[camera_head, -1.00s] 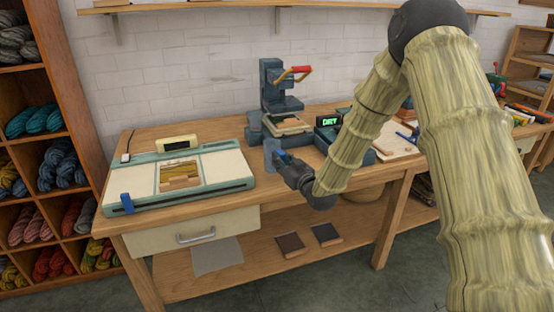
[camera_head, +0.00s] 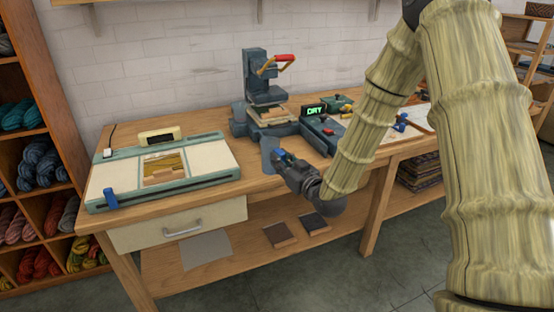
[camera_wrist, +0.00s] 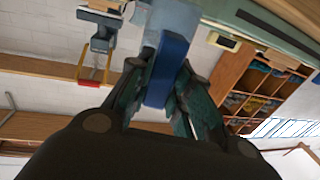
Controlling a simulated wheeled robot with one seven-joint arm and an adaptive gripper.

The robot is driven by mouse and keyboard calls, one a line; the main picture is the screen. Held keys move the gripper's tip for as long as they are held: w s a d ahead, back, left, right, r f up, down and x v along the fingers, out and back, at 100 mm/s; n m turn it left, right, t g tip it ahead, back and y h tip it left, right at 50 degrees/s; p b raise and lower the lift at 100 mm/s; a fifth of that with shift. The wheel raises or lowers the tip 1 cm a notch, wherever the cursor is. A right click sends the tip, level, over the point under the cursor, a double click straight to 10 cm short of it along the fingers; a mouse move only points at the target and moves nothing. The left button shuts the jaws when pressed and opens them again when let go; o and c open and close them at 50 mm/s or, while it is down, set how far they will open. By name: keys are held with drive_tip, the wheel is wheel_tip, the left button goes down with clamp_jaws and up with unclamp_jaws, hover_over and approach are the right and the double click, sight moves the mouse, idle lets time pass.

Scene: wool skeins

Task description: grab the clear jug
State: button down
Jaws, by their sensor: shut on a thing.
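The clear jug (camera_head: 268,156) is a small, bluish, see-through vessel with a blue handle. In the head view it is at the bench's front edge, in front of the press, and looks upright. My gripper (camera_head: 284,160) reaches it from the right and is shut on its handle. In the wrist view the blue handle (camera_wrist: 166,72) is between the two fingers of my gripper (camera_wrist: 163,85), with the pale clear body (camera_wrist: 177,18) beyond it. The fingers hide part of the handle. I cannot tell whether the jug's base touches the bench.
A blue-grey press (camera_head: 262,90) with a red-tipped lever stands behind the jug. A box with a green "DRY" display (camera_head: 315,112) is to the right. A flat cream-and-teal device (camera_head: 120,178) lies left on the wooden bench (camera_head: 215,205). Yarn shelves (camera_head: 40,150) stand far left.

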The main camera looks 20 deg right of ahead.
drive_tip(key=shift+s+d+r, duration=0.1)
drive_tip(key=shift+s, duration=0.6)
drive_tip(key=shift+s, duration=0.1)
idle(1.3)
